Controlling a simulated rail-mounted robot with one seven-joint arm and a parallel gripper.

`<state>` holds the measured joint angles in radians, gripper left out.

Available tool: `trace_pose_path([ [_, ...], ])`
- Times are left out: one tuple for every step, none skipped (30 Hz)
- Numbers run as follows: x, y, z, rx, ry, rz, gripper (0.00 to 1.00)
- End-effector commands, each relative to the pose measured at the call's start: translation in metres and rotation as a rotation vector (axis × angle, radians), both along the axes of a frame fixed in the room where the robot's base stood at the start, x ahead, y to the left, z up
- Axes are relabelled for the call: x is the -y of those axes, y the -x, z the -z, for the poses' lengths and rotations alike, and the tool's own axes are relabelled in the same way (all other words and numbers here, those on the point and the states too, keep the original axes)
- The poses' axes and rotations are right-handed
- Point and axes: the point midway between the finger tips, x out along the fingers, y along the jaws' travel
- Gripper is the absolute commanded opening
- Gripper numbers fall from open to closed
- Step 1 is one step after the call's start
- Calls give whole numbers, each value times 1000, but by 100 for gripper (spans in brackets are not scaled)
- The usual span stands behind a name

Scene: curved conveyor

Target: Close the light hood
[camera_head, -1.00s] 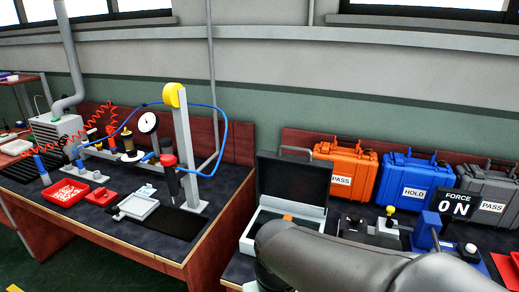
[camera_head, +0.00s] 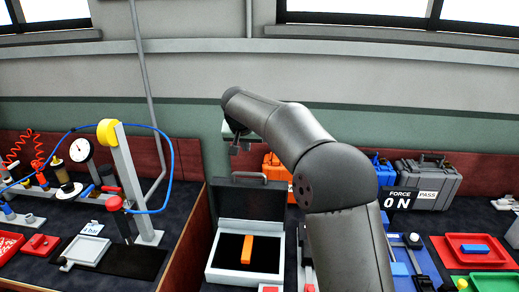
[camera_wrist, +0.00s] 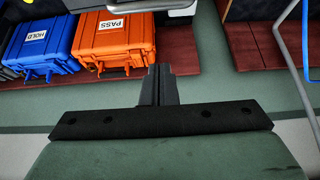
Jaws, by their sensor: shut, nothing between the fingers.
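The light hood is a white box (camera_head: 214,268) with a hinged black lid (camera_head: 250,204) standing open and upright in the head view. A dark handle (camera_head: 250,177) runs along the lid's top edge. An orange block (camera_head: 247,249) lies on the box's black inner floor. My gripper (camera_head: 240,147) hangs above the lid's handle, apart from it in the picture. In the wrist view its fingers (camera_wrist: 157,85) are together and empty. The hood is not clearly recognisable in the wrist view.
An orange PASS case (camera_wrist: 114,42) and a blue HOLD case (camera_wrist: 45,45) stand near the back wall. A yellow-topped post (camera_head: 128,180) with a blue hose stands left of the hood. A red tray (camera_head: 480,262) lies to the right.

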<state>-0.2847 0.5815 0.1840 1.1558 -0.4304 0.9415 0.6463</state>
Motion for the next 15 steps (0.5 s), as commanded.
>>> trace_pose_path([
  [1,-4,7,-4,1,1,0],
  [2,-7,12,-5,3,1,0],
  [2,-11,18,-4,2,2,0],
  [2,-15,23,-5,2,2,0],
  [3,-18,29,-6,2,2,0],
  [3,-22,35,-5,1,1,0],
  [3,-26,41,-6,2,2,0],
  [3,-29,45,-5,3,1,0],
  [3,-33,53,-5,2,0,0],
  [4,-36,57,-5,2,0,0],
  [4,-39,62,-5,1,1,0],
  [4,-43,68,-4,1,1,0],
  [5,-46,73,-4,1,1,0],
  [4,-43,73,-2,1,0,0],
  [3,-36,72,-1,1,-2,0],
])
